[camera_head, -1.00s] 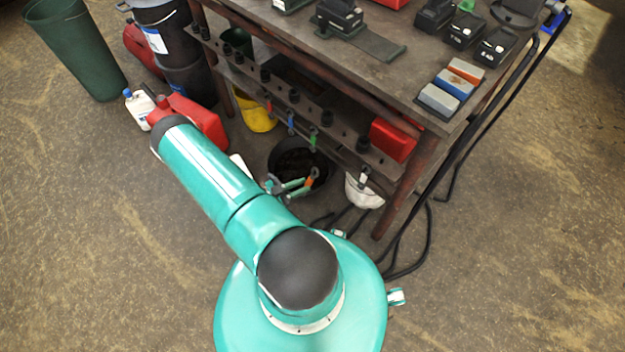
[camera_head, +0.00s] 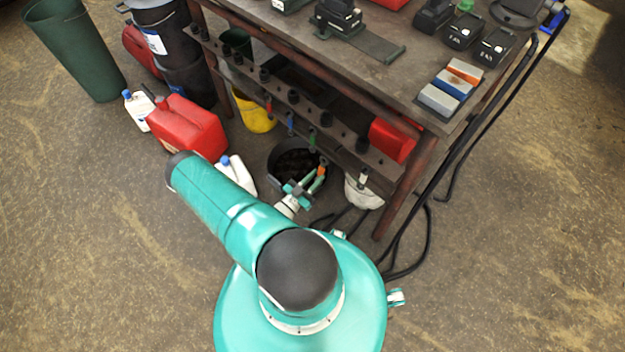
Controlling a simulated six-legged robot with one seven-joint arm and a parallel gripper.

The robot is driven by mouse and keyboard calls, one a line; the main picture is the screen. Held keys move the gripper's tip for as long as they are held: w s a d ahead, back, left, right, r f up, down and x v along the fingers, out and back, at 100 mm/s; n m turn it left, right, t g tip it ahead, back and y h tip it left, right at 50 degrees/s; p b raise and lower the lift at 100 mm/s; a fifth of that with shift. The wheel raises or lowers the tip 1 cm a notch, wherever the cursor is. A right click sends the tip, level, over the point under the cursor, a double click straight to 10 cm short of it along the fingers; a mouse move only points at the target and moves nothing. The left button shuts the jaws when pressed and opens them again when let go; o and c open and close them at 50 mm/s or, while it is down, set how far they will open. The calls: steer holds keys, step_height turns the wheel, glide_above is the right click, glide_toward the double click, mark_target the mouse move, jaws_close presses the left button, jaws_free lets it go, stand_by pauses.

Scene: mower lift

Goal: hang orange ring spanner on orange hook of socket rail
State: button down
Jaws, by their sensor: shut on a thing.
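My gripper (camera_head: 312,181) is low in front of the bench, below the socket rail (camera_head: 345,135). It is shut on the orange ring spanner (camera_head: 322,169), of which only a small orange piece shows at the fingertips. The spanner's ring end is too small to make out. The rail runs along the bench's front with several black sockets on top. Red (camera_head: 268,107), blue (camera_head: 290,123) and green (camera_head: 312,139) pieces hang along it. I cannot make out the orange hook. I cannot tell whether the spanner touches the rail.
A red jerry can (camera_head: 190,128) and white bottle (camera_head: 236,174) stand left. The bench leg (camera_head: 400,200) and black cables (camera_head: 428,235) are right. Open floor lies left and right.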

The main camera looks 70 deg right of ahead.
steer(key=shift+s+d+f, duration=0.2)
steer(key=shift+s+d, duration=0.3)
steer(key=shift+d, duration=0.7)
steer(key=shift+s+d+f, duration=0.15)
steer(key=shift+s+d, duration=0.4)
steer(key=shift+d, duration=0.65)
steer(key=shift+s+d+f, duration=0.2)
steer(key=shift+s+d, duration=0.3)
steer(key=shift+d, duration=0.7)
steer(key=c, duration=1.2)
jaws_free()
steer(key=shift+o, duration=0.2)
steer(key=v, duration=1.3)
steer(key=shift+w+a, duration=0.2)
steer(key=shift+a, duration=0.15)
